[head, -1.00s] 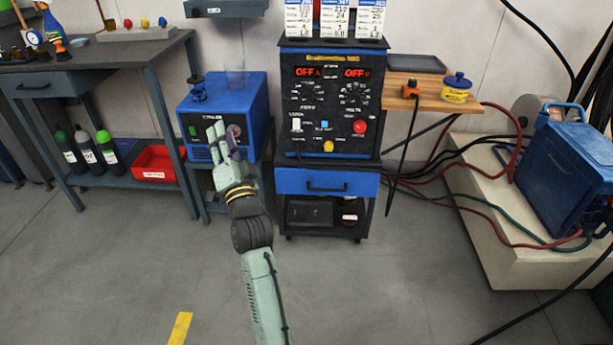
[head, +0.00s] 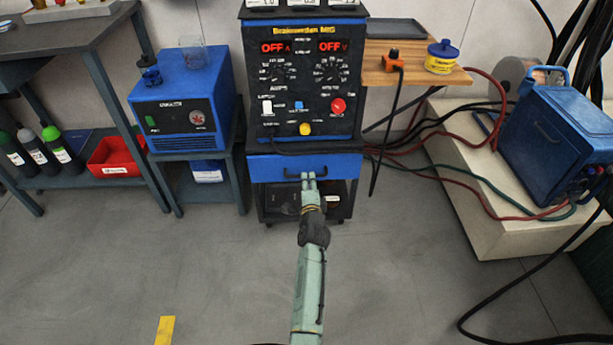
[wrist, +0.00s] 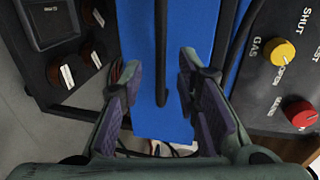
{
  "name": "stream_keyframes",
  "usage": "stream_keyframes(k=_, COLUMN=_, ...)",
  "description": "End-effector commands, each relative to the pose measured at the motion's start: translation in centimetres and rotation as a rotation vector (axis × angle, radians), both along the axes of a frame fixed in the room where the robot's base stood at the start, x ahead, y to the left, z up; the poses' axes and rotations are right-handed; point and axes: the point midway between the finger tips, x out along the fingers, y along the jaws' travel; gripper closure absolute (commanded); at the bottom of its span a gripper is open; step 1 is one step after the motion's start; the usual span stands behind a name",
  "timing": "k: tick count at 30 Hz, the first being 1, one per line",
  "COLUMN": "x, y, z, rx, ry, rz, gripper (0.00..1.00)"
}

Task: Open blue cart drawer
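The blue cart drawer (head: 270,169) sits under the black welder panel and looks shut. It has a dark bar handle (head: 292,175) across its front. In the wrist view the blue drawer front (wrist: 199,25) fills the middle, and its handle (wrist: 161,45) runs up and down the picture between my fingers. My gripper (head: 309,178) is in front of the drawer at the handle's right part. In the wrist view my gripper (wrist: 159,75) is open, one finger on each side of the handle, with gaps on both sides. I cannot tell how deep the handle sits between the fingers.
The welder panel (head: 305,85) with red and yellow knobs stands above the drawer. An open shelf (head: 280,202) with dark items is below. A blue box unit (head: 185,105) stands left. Cables and a concrete block (head: 480,215) are at right. The floor in front is clear.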

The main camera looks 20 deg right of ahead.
Motion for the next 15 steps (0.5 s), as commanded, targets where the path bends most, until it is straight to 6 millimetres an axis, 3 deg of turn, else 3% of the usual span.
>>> stream_keyframes(k=6, x=3.3, y=-0.9, z=-0.7, rx=-0.001, ry=0.0, rz=0.001, gripper=0.7)
stream_keyframes(k=15, x=4.4, y=-1.2, z=-0.9, rx=-0.001, ry=-0.001, rz=0.0, gripper=0.7)
